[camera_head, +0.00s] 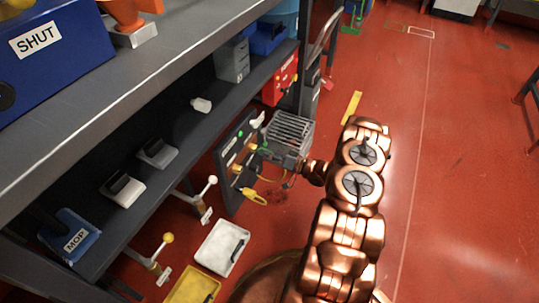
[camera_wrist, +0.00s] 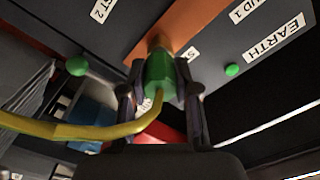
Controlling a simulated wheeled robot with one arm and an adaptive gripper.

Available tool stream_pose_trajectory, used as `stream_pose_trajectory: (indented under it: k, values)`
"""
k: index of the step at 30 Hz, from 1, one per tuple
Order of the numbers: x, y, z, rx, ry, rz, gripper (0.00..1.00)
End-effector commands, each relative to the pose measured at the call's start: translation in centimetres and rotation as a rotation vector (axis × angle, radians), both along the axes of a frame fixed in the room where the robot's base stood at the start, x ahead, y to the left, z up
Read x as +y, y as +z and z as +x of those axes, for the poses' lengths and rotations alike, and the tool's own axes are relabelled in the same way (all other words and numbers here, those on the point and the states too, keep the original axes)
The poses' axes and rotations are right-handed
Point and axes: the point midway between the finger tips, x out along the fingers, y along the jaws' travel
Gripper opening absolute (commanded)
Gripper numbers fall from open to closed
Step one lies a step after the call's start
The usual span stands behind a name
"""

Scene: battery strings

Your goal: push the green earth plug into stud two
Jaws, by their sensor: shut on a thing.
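The green earth plug (camera_wrist: 158,72) sits between the two fingers of my gripper (camera_wrist: 160,82) in the wrist view, with a yellow cable (camera_wrist: 70,131) running off to the left. Its far end is up against an orange stud or bar (camera_wrist: 160,42) on the dark panel (camera_wrist: 215,40). I cannot tell whether it is seated. Labels reading EARTH (camera_wrist: 274,38) and partly cut STUD labels show tilted around it; which stud faces the plug is unclear. In the head view my gripper (camera_head: 268,153) is at the upright panel (camera_head: 232,185), and the plug is too small to make out.
A yellow handle-like piece (camera_head: 254,197) hangs low at the panel. A shelf (camera_head: 185,125) with grey and white devices is at left. White (camera_head: 222,247) and yellow (camera_head: 193,287) trays are below. Red floor is clear at right.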

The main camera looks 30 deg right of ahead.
Motion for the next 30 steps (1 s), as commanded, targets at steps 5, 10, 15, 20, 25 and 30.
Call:
stream_pose_trajectory:
  k: [5,10,15,20,25,30]
  values:
    - [0.2,0.0,0.3,-0.001,-0.001,0.000,0.00]
    - [0.3,0.0,0.6,0.000,0.000,0.000,0.00]
    - [0.5,0.0,0.9,0.000,0.000,0.000,0.00]
    - [0.7,0.0,1.1,0.000,0.000,0.000,0.31]
    - [0.7,0.0,1.1,0.000,0.000,0.000,0.49]
    - [0.7,0.0,1.1,0.000,0.000,0.000,0.60]
